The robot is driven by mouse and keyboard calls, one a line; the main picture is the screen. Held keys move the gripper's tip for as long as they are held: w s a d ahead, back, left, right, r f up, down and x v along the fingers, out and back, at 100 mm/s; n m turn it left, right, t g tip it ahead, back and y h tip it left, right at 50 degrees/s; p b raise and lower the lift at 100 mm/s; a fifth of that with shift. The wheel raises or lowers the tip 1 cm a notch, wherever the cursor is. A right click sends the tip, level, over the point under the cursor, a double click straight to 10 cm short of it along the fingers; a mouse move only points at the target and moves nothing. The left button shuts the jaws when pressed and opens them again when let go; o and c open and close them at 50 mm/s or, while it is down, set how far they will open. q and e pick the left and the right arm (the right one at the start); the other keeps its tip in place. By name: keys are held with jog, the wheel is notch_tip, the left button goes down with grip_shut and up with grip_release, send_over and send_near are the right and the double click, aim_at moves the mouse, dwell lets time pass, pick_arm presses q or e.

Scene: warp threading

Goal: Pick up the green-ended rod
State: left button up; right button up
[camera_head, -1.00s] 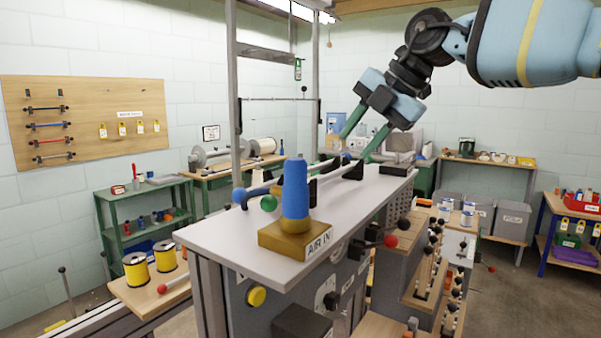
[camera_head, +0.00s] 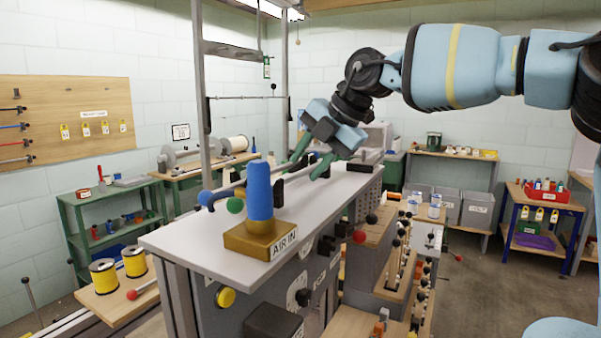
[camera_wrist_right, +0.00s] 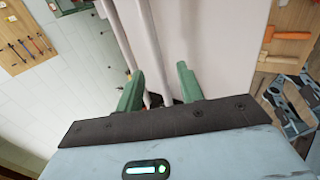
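The green-ended rod shows its green ball (camera_head: 235,204) beside the blue cone on the near part of the light bench top. Its shaft runs back along the bench, partly hidden by the cone. A second rod with a blue ball (camera_head: 205,197) lies to its left. My right gripper (camera_head: 304,169) is open over the far part of the bench, fingers pointing down. In the right wrist view, pale rod shafts (camera_wrist_right: 157,45) run down toward the gap between the green fingers (camera_wrist_right: 160,85). Contact cannot be told. My left gripper is out of view.
A blue cone (camera_head: 259,192) on a gold base labelled AIR IN stands on the near bench top (camera_head: 190,240). Metal uprights (camera_head: 200,100) rise behind the bench at left. Stepped shelves with several ball-ended levers (camera_head: 395,260) are at the bench's right.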

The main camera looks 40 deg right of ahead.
jog(key=shift+x, duration=0.95)
jog(key=shift+r, duration=0.1)
grip_shut()
jog(key=shift+r, duration=0.1)
notch_tip(320, 180, up, 10)
jog(key=shift+b, duration=0.3)
jog(key=shift+s, duration=0.1)
